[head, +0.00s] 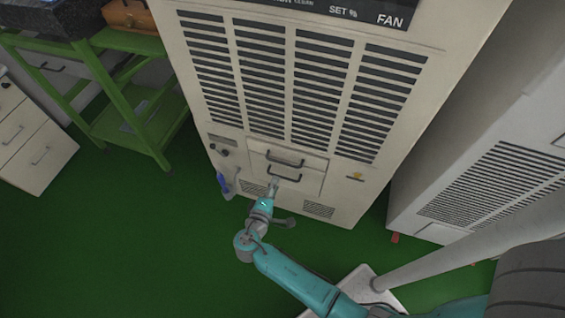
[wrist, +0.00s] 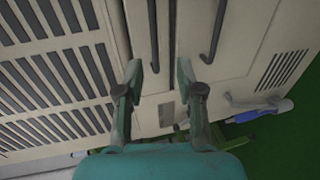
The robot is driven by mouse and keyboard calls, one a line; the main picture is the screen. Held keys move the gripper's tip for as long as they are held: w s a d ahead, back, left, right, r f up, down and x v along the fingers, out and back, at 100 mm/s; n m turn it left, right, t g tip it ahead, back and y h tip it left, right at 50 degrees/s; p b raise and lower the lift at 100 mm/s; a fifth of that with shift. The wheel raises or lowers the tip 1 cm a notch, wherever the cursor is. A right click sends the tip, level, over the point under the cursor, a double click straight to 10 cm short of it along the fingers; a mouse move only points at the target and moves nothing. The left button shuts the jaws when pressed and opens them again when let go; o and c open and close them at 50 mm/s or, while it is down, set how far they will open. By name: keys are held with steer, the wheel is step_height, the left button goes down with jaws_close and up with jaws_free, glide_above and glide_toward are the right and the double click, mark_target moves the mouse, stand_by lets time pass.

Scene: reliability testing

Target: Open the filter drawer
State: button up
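A beige machine (head: 225,130) has two small drawer fronts low on its face. The upper one has a dark bar handle (head: 285,161) and the lower one another dark handle (head: 287,178). No label shows which is the filter drawer. My gripper (head: 274,183) is at the left end of the lower handle in the head view. In the wrist view my gripper (wrist: 158,72) is open. The end of the upper handle (wrist: 153,35) appears between its fingertips; I cannot tell whether they reach around it. The lower handle (wrist: 213,40) is right of the right finger.
A blue object (head: 222,181) hangs at the machine's lower left. A green shelf rack (head: 140,125) and white drawer cabinet (head: 35,145) stand left. Another light cabinet (head: 500,170) stands right. The green floor (head: 120,240) in front is clear at left.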

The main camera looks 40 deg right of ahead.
mark_target(283, 163)
steer(key=x, duration=0.7)
steer(key=r+x, duration=0.1)
steer(key=x, duration=0.3)
steer(key=shift+w, duration=0.2)
jaws_close()
